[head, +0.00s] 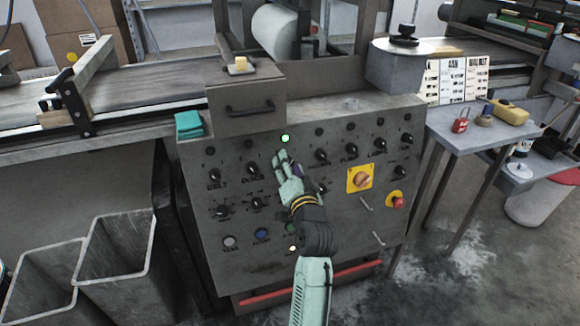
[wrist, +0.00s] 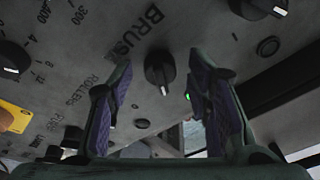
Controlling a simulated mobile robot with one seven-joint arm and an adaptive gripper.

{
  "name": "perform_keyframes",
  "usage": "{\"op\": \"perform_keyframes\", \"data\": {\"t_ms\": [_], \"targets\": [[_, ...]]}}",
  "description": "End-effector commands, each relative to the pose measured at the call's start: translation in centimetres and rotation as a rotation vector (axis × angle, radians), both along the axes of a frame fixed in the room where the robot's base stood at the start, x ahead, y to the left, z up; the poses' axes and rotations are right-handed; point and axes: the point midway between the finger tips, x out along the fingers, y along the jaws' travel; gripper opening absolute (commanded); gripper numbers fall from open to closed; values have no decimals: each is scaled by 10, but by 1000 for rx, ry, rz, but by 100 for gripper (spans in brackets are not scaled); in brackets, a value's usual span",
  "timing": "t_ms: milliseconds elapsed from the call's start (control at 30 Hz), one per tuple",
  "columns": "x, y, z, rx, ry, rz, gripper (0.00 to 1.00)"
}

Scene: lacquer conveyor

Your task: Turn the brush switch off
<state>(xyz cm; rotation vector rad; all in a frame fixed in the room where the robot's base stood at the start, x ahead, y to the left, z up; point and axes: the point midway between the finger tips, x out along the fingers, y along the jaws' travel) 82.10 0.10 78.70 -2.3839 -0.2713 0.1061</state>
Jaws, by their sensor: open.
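The brush switch (wrist: 159,68) is a black rotary knob on the grey control panel (head: 215,265). In the wrist view the word BRUSH stands beside it, and its white mark points down in the picture. A lit green lamp (wrist: 188,97) is close to it, and this lamp also shows in the head view (head: 285,138). My gripper (head: 283,157) is open in front of the panel, just below the lamp. In the wrist view the knob appears between its two purple-padded fingers; I cannot tell whether they touch it. In the head view my gripper hides the knob.
Other black knobs, such as the belt knob (head: 213,175), surround it. A yellow-plated switch (head: 360,179) and a red stop button (head: 397,201) sit to the right. A side table (head: 465,140) stands right.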

Motion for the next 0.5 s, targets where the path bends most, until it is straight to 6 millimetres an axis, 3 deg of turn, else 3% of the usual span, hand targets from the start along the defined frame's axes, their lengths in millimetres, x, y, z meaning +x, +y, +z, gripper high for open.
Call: {"op": "perform_keyframes", "data": {"t_ms": [500], "targets": [[0,0,0,0,0,0,13]]}}
